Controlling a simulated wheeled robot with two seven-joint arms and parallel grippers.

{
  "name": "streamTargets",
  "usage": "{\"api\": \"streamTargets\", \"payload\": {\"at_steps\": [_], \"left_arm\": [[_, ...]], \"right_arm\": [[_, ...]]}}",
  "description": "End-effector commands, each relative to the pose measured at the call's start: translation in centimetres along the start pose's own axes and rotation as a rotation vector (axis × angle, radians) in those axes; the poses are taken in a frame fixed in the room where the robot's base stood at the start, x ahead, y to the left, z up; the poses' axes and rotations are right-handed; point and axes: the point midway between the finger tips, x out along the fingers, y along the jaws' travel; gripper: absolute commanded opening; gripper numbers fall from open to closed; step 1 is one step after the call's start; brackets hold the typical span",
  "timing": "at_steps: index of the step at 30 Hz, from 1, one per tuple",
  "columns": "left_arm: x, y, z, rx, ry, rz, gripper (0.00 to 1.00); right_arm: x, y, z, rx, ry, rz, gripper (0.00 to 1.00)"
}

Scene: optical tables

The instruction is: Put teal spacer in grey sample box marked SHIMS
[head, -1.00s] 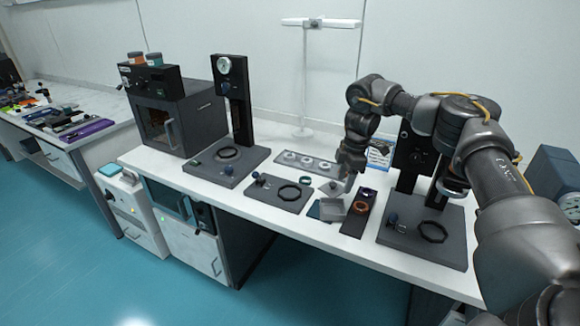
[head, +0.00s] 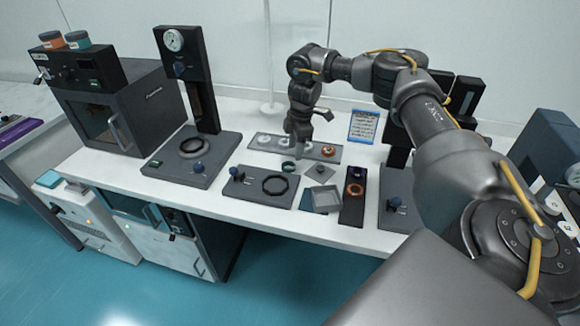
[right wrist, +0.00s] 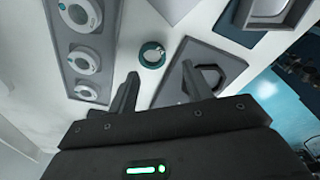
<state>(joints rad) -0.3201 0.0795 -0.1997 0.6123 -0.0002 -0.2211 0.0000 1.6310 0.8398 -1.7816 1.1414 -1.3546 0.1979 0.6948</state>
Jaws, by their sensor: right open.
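The teal spacer (right wrist: 152,55) is a small ring lying on the white table, just beyond the open fingertips in the right wrist view. In the head view the spacer (head: 288,167) is a small teal ring below my right gripper, partly hidden. My right gripper (head: 297,150) is open and empty above it; its two fingers (right wrist: 160,72) point toward the ring and do not touch it. A grey open box (head: 325,199) stands on the table front, right of the spacer; its corner (right wrist: 275,12) shows in the right wrist view. No SHIMS marking is legible. My left gripper is out of view.
A grey strip tray (head: 262,143) with several rings lies behind. A dark plate (head: 240,190) with a black ring is in front. A dark strip (head: 352,210) with an orange ring is right of the box. A blue-edged card (head: 363,126) stands behind.

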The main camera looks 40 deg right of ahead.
Motion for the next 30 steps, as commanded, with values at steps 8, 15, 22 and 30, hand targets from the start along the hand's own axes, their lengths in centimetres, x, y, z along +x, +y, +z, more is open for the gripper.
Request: {"api": "streamTargets", "payload": {"at_steps": [8,15,22,30], "left_arm": [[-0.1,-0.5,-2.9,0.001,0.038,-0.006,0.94],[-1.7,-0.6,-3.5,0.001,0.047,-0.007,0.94],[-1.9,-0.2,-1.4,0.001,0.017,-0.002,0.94],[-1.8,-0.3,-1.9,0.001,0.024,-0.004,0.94]], "right_arm": [[1.5,0.4,-0.4,-0.004,-0.003,-0.005,0.5],[4.5,0.4,-0.2,-0.001,-0.005,-0.007,0.5],[6.5,0.4,-0.3,-0.002,-0.002,-0.005,0.5],[6.6,0.4,-0.2,-0.002,-0.002,-0.004,0.41]]}}
